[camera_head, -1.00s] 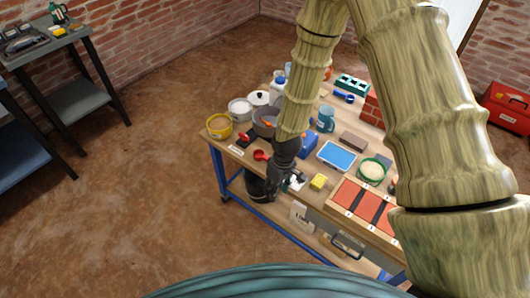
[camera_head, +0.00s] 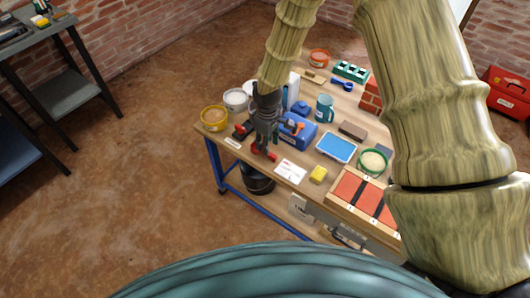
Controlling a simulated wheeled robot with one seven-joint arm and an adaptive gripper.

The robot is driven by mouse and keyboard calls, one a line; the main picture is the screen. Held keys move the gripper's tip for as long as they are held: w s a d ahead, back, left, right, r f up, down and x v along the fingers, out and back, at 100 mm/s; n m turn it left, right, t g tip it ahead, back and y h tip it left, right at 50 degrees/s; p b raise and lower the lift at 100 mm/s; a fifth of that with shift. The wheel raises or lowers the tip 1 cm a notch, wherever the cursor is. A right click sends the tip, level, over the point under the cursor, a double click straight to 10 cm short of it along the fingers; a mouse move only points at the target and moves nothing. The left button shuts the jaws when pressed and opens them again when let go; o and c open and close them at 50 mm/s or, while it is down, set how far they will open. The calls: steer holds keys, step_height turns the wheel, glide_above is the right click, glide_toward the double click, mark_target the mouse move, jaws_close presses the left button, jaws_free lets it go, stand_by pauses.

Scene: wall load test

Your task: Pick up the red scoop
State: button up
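The red scoop (camera_head: 271,156) lies near the front edge of the wooden workbench (camera_head: 311,167), left of a white card. My dark gripper (camera_head: 264,149) points down over it from above. Its fingers hide the middle of the scoop, so red shows on both sides of the fingertips. I cannot tell whether the fingers touch the scoop or how far apart they are.
A yellow tub (camera_head: 214,118) and a white tub (camera_head: 236,100) stand to the left. A blue container (camera_head: 298,132) is close on the right. A white card (camera_head: 291,171) and a yellow sponge (camera_head: 318,174) lie along the front edge. A black bucket (camera_head: 257,179) is below.

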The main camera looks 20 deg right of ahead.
steer(key=shift+d+f+p, duration=0.15)
steer(key=shift+f+p, duration=0.1)
steer(key=shift+f, duration=1.1)
steer(key=shift+d+f+p, duration=0.1)
steer(key=shift+f+p, duration=0.1)
steer(key=shift+f, duration=1.1)
jaws_close()
